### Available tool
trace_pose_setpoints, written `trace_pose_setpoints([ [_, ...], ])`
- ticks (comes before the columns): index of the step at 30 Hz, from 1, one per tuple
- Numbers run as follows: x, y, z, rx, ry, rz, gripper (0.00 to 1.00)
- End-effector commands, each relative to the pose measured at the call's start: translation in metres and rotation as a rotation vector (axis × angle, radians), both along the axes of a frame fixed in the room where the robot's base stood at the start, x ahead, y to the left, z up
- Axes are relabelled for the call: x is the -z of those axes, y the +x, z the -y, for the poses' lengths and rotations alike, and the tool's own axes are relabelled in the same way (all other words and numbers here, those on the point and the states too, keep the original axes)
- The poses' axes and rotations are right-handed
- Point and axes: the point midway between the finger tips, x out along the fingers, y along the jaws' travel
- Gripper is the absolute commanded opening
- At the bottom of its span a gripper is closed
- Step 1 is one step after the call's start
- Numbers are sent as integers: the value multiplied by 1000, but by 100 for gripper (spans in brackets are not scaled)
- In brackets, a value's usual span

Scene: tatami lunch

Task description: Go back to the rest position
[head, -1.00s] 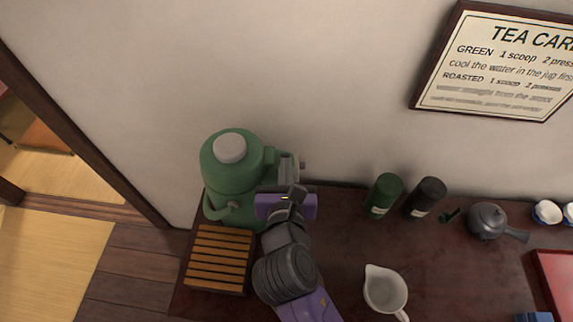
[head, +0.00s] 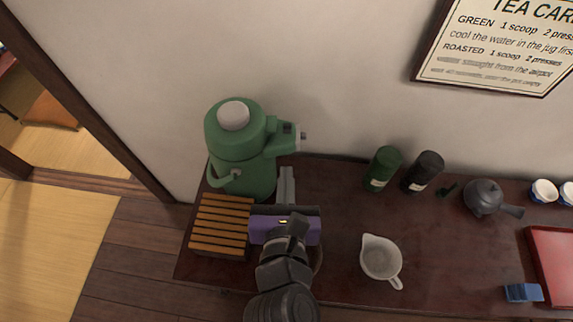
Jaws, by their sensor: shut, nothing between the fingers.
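My gripper (head: 286,180) is in the head view, over the dark table between the slatted wooden stand and the white jug. Its grey fingers are together and point toward the wall, with nothing between them. Its purple body (head: 284,228) hides part of the table. The green air pot (head: 238,140) stands upright on the table behind and to the left of the fingers. Its spout (head: 290,136) is clear of my gripper, which looks apart from the pot.
The slatted stand (head: 222,224) lies close on the left, the white jug (head: 381,259) on the right. Green (head: 382,169) and black (head: 423,172) canisters, a dark teapot (head: 484,197), a red tray (head: 555,262) and a blue object (head: 523,292) are farther right.

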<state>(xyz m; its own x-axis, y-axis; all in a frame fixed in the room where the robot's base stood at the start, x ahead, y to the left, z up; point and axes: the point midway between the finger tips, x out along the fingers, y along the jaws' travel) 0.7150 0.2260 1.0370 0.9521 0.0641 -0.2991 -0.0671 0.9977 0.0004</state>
Motion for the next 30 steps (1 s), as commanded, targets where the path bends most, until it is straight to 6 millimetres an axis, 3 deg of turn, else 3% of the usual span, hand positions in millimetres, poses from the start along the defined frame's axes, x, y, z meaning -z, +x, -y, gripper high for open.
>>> trace_pose_setpoints([
  [23, -2, -4, 0, 11, 40, 0, 0],
  [26, -7, -3, -8, 18, 172, 9, 0],
  [30, -27, -3, -32, -4, 543, 12, 0],
])
